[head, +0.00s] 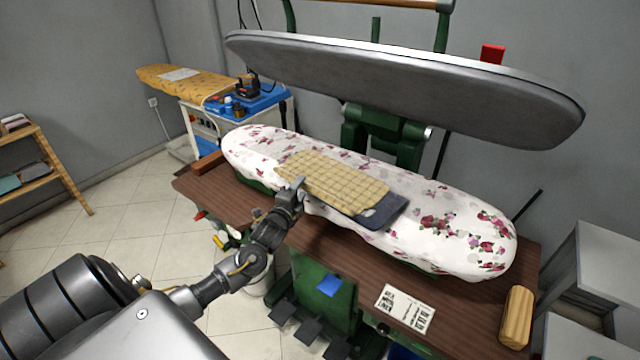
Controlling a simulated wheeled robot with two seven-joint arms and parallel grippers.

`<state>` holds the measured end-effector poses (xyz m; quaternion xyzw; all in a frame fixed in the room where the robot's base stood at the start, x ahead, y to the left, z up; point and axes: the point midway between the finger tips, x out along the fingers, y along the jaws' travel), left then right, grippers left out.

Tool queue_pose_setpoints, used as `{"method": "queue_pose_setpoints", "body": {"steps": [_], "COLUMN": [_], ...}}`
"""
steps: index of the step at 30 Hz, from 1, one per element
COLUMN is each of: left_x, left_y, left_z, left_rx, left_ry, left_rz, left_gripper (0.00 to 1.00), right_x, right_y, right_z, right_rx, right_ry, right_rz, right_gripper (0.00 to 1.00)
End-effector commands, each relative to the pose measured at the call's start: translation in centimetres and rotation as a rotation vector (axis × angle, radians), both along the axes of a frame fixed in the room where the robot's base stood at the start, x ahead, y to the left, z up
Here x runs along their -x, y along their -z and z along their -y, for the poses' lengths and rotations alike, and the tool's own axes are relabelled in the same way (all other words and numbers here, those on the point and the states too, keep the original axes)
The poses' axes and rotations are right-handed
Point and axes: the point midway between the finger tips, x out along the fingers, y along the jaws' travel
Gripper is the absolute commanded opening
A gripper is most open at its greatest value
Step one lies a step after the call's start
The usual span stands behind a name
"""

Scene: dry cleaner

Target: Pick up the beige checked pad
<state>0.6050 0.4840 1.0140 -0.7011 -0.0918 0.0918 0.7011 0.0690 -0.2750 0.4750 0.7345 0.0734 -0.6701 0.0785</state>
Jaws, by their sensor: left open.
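The beige checked pad (335,180) lies flat on the flower-patterned press bed (450,222), near its middle. A dark blue flat item (385,212) shows at the pad's right end, partly under it. My left gripper (299,186) is at the pad's near left edge, with its fingertips at or very close to that edge. It is open, and I cannot tell whether the edge is between the fingers. My right gripper is not in view.
The grey upper press plate (400,85) hangs raised above the bed. A brown table (232,198) carries the press, with a printed paper (405,308) and a wooden block (517,316) at its front right. An ironing board (185,80) stands behind left.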

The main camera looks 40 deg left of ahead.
Motion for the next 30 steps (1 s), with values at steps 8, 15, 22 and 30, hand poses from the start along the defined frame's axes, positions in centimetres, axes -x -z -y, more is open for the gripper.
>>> {"method": "queue_pose_setpoints", "body": {"steps": [8, 15, 22, 30], "left_x": [0.1, 0.1, 0.1, 0.0], "left_y": [0.0, 0.0, -0.1, -2.4], "left_z": [0.0, 0.0, 0.0, 0.0], "left_rx": [0.0, 0.0, 0.0, -0.003], "left_ry": [0.0, 0.0, 0.0, 0.002], "left_rz": [0.0, 0.001, 0.001, 0.007], "left_gripper": [0.25, 0.0, 0.0, 0.0], "right_x": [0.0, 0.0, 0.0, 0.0], "right_y": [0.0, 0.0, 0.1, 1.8], "right_z": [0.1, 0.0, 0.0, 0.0], "right_rx": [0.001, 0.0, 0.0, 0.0], "right_ry": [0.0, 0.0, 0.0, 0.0], "right_rz": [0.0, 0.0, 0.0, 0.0], "right_gripper": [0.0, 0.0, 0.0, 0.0]}}
